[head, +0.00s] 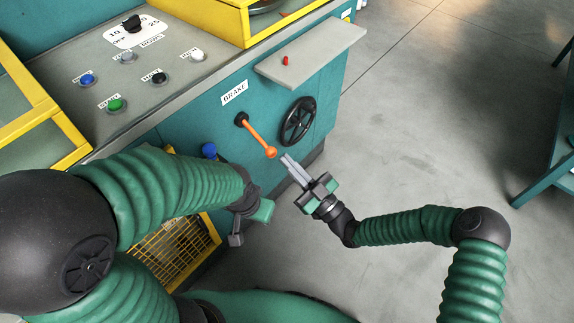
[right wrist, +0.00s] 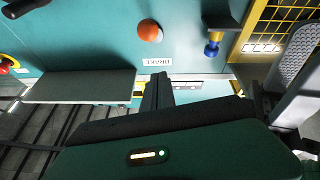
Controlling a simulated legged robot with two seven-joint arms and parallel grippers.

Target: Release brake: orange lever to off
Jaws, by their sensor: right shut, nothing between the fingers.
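The orange brake lever (head: 256,135) comes out of a black pivot on the teal machine front, below the BRAKE label (head: 235,92). It slants down and right to a round orange knob (head: 271,152). In the right wrist view the knob (right wrist: 149,31) shows at the top, nearly end-on, and hides the rod. My right gripper (head: 287,160) is shut and empty, its fingertips just right of the knob with a small gap in the picture. Its fingers also show in the right wrist view (right wrist: 157,88), below the knob. My left gripper (head: 250,220) hangs lower left, fingers partly hidden. No off mark is readable at the lever.
A black handwheel (head: 298,121) sits right of the lever, under a grey shelf (head: 312,52) with a red piece on it. A blue knob (head: 209,150) is left of the lever. A yellow grille (head: 175,250) is below left. The floor at right is open.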

